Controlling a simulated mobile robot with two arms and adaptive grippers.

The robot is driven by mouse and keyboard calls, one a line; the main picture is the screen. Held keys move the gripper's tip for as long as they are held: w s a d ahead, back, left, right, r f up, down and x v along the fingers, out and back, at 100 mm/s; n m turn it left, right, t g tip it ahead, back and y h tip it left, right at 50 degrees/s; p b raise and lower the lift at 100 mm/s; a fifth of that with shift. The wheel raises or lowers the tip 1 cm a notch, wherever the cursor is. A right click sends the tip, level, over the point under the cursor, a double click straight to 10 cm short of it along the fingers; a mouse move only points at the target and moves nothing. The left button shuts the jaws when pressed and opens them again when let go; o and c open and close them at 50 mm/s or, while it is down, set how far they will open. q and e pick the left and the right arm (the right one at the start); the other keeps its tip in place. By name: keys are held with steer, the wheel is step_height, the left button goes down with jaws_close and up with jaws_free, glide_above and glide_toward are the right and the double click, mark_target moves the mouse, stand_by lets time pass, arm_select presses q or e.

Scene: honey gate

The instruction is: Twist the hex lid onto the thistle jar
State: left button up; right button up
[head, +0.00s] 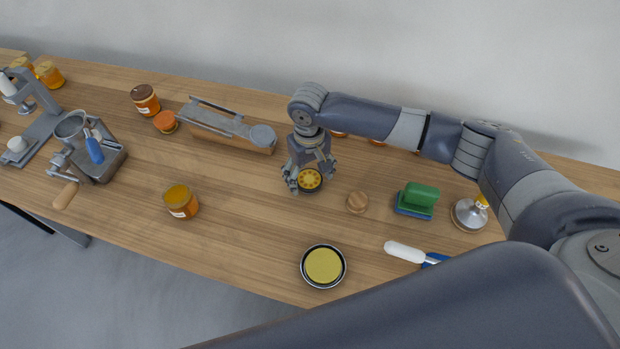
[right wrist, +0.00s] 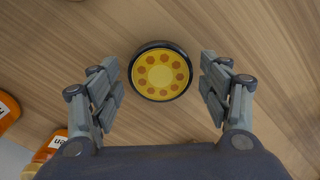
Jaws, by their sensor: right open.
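A round dark-rimmed lid with a yellow face and a ring of orange spots, which looks like the hex lid (head: 310,180), lies face up on the table. In the right wrist view the lid (right wrist: 160,72) sits between the spread fingers, with a gap on each side. My right gripper (head: 311,181) is open and points down over it. A glass jar of amber honey (head: 181,203) stands upright at the front left of the table; I cannot tell whether it is the thistle jar. My left gripper is not in view.
A dark-lidded jar (head: 145,101) and a small orange jar (head: 165,122) stand behind. A black-rimmed yellow disc (head: 323,266) lies at the front edge. A wooden knob (head: 357,202) and a green-blue block (head: 416,200) lie right of the lid. Table between honey jar and lid is clear.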

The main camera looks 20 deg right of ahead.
mark_target(309, 179)
steer(key=shift+c, duration=0.6)
steer(key=c, duration=0.8)
steer(key=shift+c, duration=0.3)
steer(key=shift+r, duration=0.15)
arm_select(q)
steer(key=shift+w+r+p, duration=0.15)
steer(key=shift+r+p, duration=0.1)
steer(key=shift+p, duration=0.05)
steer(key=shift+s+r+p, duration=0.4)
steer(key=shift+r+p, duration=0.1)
arm_select(e)
steer(key=shift+r, duration=0.35)
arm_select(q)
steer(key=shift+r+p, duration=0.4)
arm_select(e)
steer(key=shift+r, duration=0.25)
arm_select(q)
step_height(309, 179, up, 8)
steer(key=p, duration=0.7)
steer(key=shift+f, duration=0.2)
arm_select(e)
step_height(309, 179, up, 6)
steer(key=shift+f, duration=0.1)
arm_select(q)
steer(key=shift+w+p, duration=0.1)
steer(key=shift+p, duration=0.2)
